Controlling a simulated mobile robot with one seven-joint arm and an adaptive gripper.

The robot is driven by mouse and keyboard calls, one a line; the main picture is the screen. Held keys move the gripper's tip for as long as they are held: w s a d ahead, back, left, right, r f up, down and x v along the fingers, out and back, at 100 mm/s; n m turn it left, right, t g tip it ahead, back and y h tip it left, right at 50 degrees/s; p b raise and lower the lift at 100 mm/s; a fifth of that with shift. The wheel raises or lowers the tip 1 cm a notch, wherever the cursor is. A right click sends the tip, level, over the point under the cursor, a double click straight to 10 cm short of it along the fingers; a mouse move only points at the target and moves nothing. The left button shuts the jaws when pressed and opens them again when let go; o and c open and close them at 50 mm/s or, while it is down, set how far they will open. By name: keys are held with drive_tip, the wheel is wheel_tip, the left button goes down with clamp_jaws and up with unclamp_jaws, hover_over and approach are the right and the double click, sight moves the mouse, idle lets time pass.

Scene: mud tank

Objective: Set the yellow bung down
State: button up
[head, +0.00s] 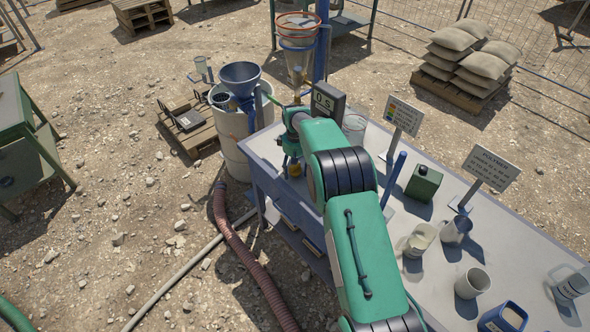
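My gripper (291,160) points down at the far left corner of the grey table (345,232), at the end of my green arm. A small yellow piece, which looks like the yellow bung (294,170), shows at its fingertips. My gripper and wrist hide most of that spot. I cannot tell whether the fingers grip the bung, or whether it touches the table top.
A blue funnel (240,78) sits on a white drum (232,140) left of the table. Behind my gripper are a clear cone (298,50) on a stand and a dark display box (327,101). Signs, a green can (423,183) and several cups stand on the right.

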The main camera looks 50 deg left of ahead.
drive_tip(key=shift+r, duration=0.1)
wheel_tip(320, 180, up, 12)
drive_tip(key=shift+r+p, duration=0.1)
drive_tip(key=shift+p, duration=0.45)
idle(0.4)
idle(0.7)
